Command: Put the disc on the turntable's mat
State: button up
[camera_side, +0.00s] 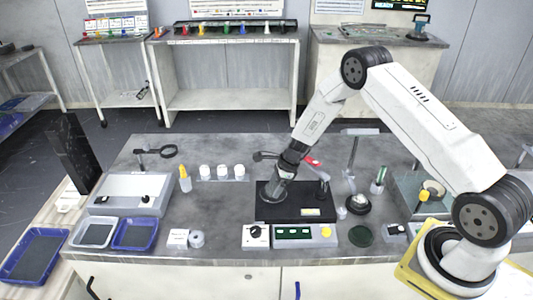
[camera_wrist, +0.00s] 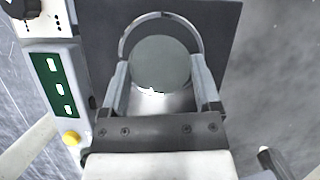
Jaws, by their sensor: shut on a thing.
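My gripper (camera_wrist: 159,66) is shut on the disc (camera_wrist: 160,60), a round grey-green piece between its two fingers in the wrist view. The disc lies inside the outline of the turntable's bright metal ring (camera_wrist: 128,38), over it in that view. I cannot tell whether the disc touches the mat, which I cannot make out under it. The turntable has a black base (camera_wrist: 222,28), which also shows in the side view (camera_side: 297,213). There my gripper (camera_side: 274,192) points down over the left part of the base, and the disc cannot be made out.
A control box (camera_side: 305,236) with green displays and a yellow knob stands in front of the turntable. A dark green round pad (camera_side: 361,236) lies to the right. White jars (camera_side: 222,171) and a yellow bottle (camera_side: 185,178) stand to the left. Blue trays (camera_side: 136,234) lie front left.

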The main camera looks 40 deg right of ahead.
jog(key=o, duration=1.1)
jog(key=shift+f, duration=0.1)
jog(key=shift+o, duration=0.2)
jog(key=v, duration=1.2)
jog(key=shift+r, duration=0.2)
jog(key=shift+a, duration=0.15)
jog(key=s+a+r+n+h, duration=0.2)
jog(key=s+a+r+n, duration=0.3)
jog(key=s+n, duration=0.5)
jog(key=s+a+r+n+h, duration=0.1)
jog(key=s+a+r+n, duration=0.4)
jog(key=s+n, duration=0.5)
jog(key=shift+a+n+h, duration=0.4)
jog(key=shift+a+n, duration=0.25)
jog(key=shift+n, duration=1.95)
